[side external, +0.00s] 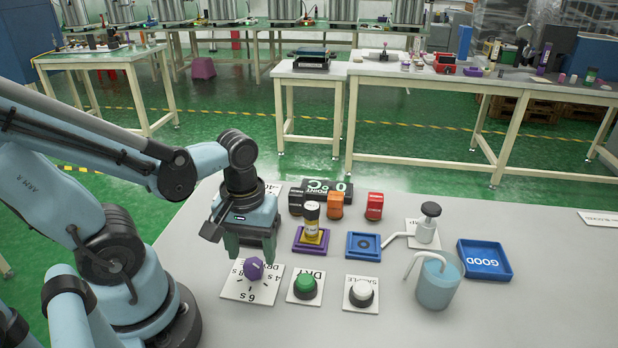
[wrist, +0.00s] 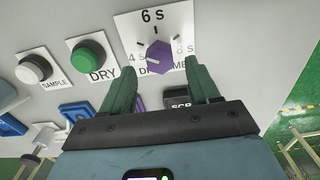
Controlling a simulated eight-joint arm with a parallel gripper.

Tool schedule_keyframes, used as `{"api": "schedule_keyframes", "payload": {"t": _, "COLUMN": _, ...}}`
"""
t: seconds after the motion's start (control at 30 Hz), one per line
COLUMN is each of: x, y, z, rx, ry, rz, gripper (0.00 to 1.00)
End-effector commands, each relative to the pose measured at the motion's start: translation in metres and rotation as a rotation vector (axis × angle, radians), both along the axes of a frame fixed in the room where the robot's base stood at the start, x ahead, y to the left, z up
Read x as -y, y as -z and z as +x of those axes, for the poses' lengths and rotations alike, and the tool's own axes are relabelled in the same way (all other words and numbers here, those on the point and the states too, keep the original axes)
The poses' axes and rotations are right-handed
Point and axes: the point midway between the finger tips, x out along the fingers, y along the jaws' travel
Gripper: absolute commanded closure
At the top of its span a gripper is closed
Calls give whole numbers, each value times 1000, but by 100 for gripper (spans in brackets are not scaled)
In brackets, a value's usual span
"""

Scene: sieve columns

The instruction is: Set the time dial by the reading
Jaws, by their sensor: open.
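The purple time dial (side external: 254,268) sits on a white plate marked 4 S, 6 S and 8 S. In the wrist view the dial (wrist: 160,57) shows between the fingers, towards their tips. I cannot clearly tell which mark its pointer faces. My gripper (side external: 250,250) is open, its green fingers pointing down just above and behind the dial; in the wrist view the fingers (wrist: 158,70) stand apart on either side.
A green DRY button (side external: 305,285) and a white SAMPLE button (side external: 361,292) stand right of the dial.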

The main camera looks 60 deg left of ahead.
Motion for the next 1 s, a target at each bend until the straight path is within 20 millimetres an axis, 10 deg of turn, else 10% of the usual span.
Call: {"api": "schedule_keyframes", "payload": {"t": 1.0, "x": 0, "y": 33, "z": -1, "rx": 0, "ry": 0, "rz": 0, "gripper": 49}}
